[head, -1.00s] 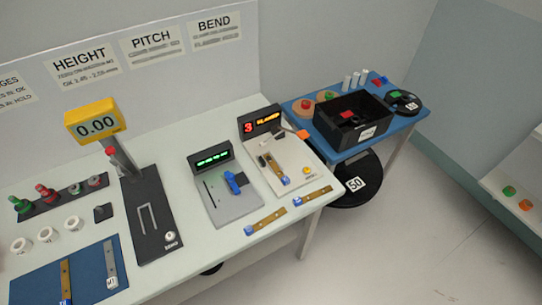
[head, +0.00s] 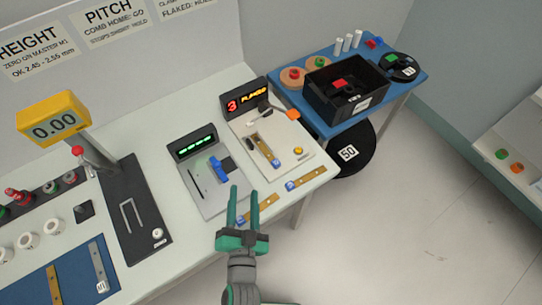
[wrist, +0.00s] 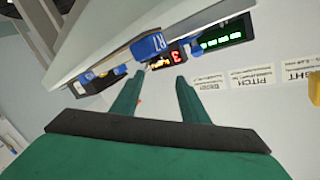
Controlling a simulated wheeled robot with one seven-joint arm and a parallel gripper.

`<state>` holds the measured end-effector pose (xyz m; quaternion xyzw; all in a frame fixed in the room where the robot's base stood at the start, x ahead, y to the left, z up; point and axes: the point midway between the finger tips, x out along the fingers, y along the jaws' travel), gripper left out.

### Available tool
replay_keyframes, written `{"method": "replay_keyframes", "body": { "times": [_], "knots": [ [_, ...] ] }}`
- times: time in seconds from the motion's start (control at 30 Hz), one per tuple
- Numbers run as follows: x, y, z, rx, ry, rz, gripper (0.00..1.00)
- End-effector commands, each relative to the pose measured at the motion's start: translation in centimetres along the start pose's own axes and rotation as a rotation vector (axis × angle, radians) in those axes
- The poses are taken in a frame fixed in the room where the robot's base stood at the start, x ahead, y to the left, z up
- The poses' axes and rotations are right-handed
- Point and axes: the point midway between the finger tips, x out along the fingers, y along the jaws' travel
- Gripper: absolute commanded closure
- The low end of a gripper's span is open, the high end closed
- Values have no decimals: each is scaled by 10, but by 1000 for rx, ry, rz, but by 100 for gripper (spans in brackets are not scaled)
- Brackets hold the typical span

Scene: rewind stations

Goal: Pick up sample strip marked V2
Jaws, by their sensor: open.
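Two brass-coloured strips with blue end tags lie near the front table edge. The left strip (head: 263,206) is just beyond my gripper and the right strip (head: 306,178) lies further right. A third blue-tagged strip (head: 264,149) sits in the bend station. The head view does not let me read V2 on any tag. My gripper (head: 244,192) is open and empty, its fingers over the front edge beside the left strip. In the upside-down wrist view, my open gripper (wrist: 159,76) has a blue tag (wrist: 148,45) beyond its fingertips; its marking is unclear.
The pitch station (head: 210,185) with a blue knob stands left of the bend station (head: 270,135). The height gauge (head: 130,205) is further left. A blue side table (head: 318,122) holds a black bin (head: 345,85). Open floor lies right of the table.

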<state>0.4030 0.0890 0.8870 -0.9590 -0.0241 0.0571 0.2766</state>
Motion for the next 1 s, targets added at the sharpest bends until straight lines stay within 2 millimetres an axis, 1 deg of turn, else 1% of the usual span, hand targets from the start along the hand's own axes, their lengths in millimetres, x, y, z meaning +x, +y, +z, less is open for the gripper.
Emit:
{"method": "replay_keyframes", "body": {
  "times": [0.03, 0.2, 0.3, 0.37, 0.4, 0.5, 0.57, 0.6, 0.8, 0.9, 1.0],
  "knots": [
    [20, -13, -8, 39, 15, -33, 59],
    [74, -58, -28, 154, 15, -151, 59],
    [100, -87, -43, 201, 5, -231, 59],
    [114, -106, -52, 222, -5, -282, 59],
    [123, -118, -59, 233, -14, -317, 59],
    [141, -149, -74, 247, -42, -404, 59],
    [150, -167, -82, 248, -63, -455, 59],
    [155, -179, -88, 245, -79, -489, 59],
    [170, -233, -107, 195, -182, -646, 59],
    [172, -255, -112, 147, -246, -711, 59],
    [173, -272, -113, 87, -319, -764, 59]
  ]
}}
